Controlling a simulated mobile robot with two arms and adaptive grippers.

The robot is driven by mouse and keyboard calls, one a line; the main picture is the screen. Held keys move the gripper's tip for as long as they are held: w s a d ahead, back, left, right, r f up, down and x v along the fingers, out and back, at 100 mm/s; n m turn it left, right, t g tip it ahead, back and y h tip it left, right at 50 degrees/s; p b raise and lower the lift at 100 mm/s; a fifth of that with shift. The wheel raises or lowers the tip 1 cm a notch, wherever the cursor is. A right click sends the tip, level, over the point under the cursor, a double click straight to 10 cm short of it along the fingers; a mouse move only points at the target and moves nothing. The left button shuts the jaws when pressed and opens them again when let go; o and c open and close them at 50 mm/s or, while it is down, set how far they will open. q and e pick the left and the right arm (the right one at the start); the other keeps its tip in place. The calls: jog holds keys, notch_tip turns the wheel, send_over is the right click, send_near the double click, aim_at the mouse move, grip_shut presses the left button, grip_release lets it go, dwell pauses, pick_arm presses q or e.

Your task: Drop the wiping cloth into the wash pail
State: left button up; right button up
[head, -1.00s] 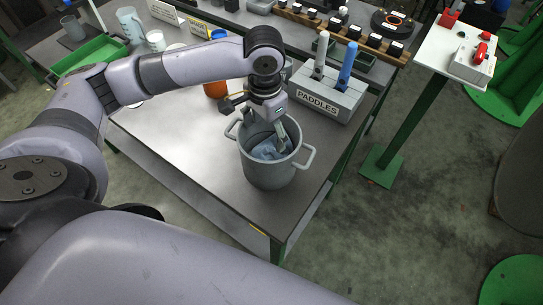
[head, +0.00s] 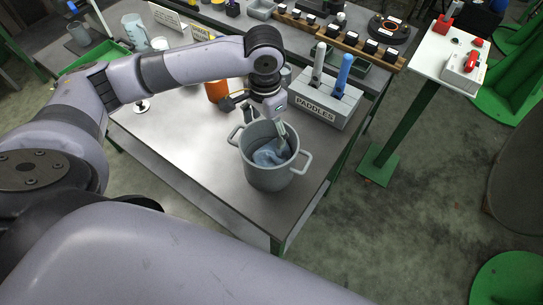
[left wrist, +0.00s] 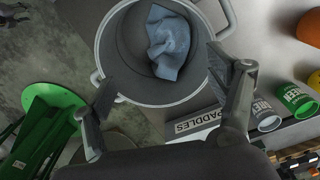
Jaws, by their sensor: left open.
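The wiping cloth (left wrist: 168,42) is light blue-grey and crumpled, lying inside the grey wash pail (left wrist: 110,45). In the head view the cloth (head: 270,155) shows inside the pail (head: 270,176), which stands upright near the table's front right corner. My left gripper (head: 266,127) is over the pail's mouth. In the left wrist view the gripper (left wrist: 155,70) has its fingers spread wide, one on each side of the pail's rim, with nothing between them but the cloth below, apart from them. My right gripper is not in view.
The grey paddle holder (head: 325,98), labelled PADDLES, stands just behind the pail with a grey and a blue paddle. An orange container (head: 217,91) is behind left. A white panel (head: 452,58) on a green post is at right. The table (head: 190,135) is clear left of the pail.

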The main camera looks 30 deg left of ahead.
pick_arm(q)
jog(key=shift+r, duration=0.4)
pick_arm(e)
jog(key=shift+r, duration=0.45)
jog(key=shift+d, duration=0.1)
pick_arm(q)
notch_tip(320, 180, up, 12)
jog(key=shift+s+f, duration=0.1)
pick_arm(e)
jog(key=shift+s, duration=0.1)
